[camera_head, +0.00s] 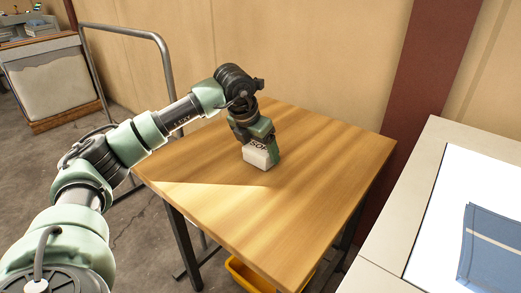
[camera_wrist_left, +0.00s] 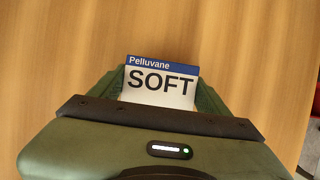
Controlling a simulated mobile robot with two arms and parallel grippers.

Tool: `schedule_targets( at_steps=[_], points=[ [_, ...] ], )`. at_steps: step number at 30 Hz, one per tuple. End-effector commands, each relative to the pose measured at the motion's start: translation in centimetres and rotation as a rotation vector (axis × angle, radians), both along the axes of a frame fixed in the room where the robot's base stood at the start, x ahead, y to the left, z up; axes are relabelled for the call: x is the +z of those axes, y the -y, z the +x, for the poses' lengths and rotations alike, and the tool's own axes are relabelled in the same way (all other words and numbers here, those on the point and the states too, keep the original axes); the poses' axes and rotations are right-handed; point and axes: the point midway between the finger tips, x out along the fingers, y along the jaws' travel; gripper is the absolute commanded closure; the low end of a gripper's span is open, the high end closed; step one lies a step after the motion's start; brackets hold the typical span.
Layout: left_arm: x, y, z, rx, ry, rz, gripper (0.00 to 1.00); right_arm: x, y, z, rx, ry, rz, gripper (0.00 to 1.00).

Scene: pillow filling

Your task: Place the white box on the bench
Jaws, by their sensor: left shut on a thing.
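The white box (camera_head: 256,157) has a blue band and the words "Pelluvane SOFT" on its top. It is at the wooden bench (camera_head: 220,205), near the middle of the top. My left gripper (camera_head: 262,146) points down and is shut on the box, one finger on each side. In the left wrist view the white box (camera_wrist_left: 160,84) sits between the green fingers, with wood grain behind it. I cannot tell for certain whether its underside touches the wood. My right gripper is not in view.
A light table with a bright panel (camera_head: 432,215) and folded blue cloth (camera_head: 490,250) stands at the right. A yellow bin (camera_head: 247,275) is under the bench. A metal rail (camera_head: 165,62) stands behind my left arm. The bench top around the box is clear.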

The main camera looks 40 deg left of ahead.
Motion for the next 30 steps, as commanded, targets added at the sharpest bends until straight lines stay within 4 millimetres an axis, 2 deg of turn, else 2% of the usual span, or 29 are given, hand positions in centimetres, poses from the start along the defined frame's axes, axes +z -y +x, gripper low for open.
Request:
schedule_targets(
  at_steps=[3,4,6,16,19,23,30],
  points=[
    [-0.1,0.0,0.0,0.000,0.000,0.000,0.65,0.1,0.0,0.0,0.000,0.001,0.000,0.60],
    [-0.2,0.0,0.0,0.000,0.000,0.000,0.20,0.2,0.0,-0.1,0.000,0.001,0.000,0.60],
    [-0.1,0.0,0.0,0.000,0.000,0.000,0.01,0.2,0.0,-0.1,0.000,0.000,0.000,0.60],
    [0.0,0.0,0.0,0.000,0.000,0.000,0.01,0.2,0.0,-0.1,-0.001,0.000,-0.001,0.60],
    [0.6,0.0,-0.1,0.000,0.002,0.000,0.01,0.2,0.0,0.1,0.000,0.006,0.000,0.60],
    [2.8,-0.2,-0.9,0.001,0.005,0.000,0.01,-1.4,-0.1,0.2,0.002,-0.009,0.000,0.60],
    [7.6,-0.3,-2.9,0.000,0.003,0.000,0.01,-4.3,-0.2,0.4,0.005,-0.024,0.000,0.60]
  ],
)
